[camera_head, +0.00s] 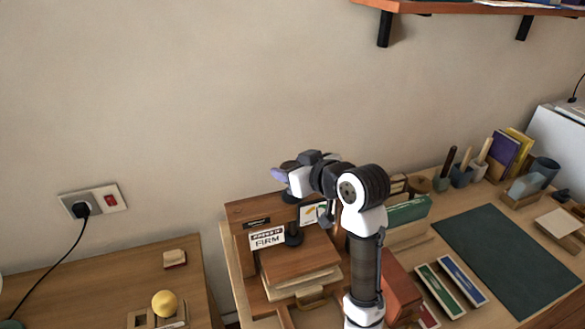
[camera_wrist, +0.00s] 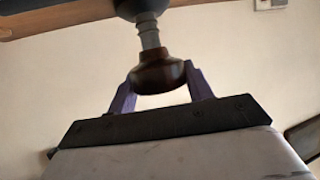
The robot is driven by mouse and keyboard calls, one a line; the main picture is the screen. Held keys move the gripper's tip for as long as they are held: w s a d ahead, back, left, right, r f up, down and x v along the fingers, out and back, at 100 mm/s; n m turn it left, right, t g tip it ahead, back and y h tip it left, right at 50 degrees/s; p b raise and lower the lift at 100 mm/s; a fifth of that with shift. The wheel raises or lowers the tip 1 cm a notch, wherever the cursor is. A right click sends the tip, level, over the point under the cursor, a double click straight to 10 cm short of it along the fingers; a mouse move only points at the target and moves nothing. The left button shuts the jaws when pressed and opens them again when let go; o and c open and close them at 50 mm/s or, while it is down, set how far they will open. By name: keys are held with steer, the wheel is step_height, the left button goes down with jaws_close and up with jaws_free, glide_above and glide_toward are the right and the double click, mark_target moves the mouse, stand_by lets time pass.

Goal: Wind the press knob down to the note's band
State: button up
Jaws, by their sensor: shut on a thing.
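The press (camera_head: 298,262) is a wooden stand with stacked boards, left of my arm in the head view. A white note (camera_head: 266,239) on it reads "FIRM" below a smaller line that looks like "PRESS TO". A dark upright post (camera_head: 293,234) stands beside the note. A brown rounded knob (camera_wrist: 158,74) on a grey shaft shows in the wrist view. My gripper (camera_wrist: 160,78) has its purple fingers shut on the knob, one on each side. In the head view my gripper (camera_head: 280,174) is above the press, and my wrist hides the knob.
A small card (camera_head: 311,214) with a coloured mark is on the press. A dark green mat (camera_head: 508,262) lies to the right, with pots and books behind it. A lower wooden table (camera_head: 110,275) at left holds a yellow ball (camera_head: 164,303). A shelf (camera_head: 480,8) overhangs at upper right.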

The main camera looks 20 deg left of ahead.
steer(key=o, duration=1)
steer(key=shift+r, duration=0.1)
steer(key=shift+c, duration=0.2)
steer(key=b+v, duration=0.3)
steer(key=v, duration=1)
steer(key=shift+s+d, duration=0.3)
steer(key=shift+r, duration=0.1)
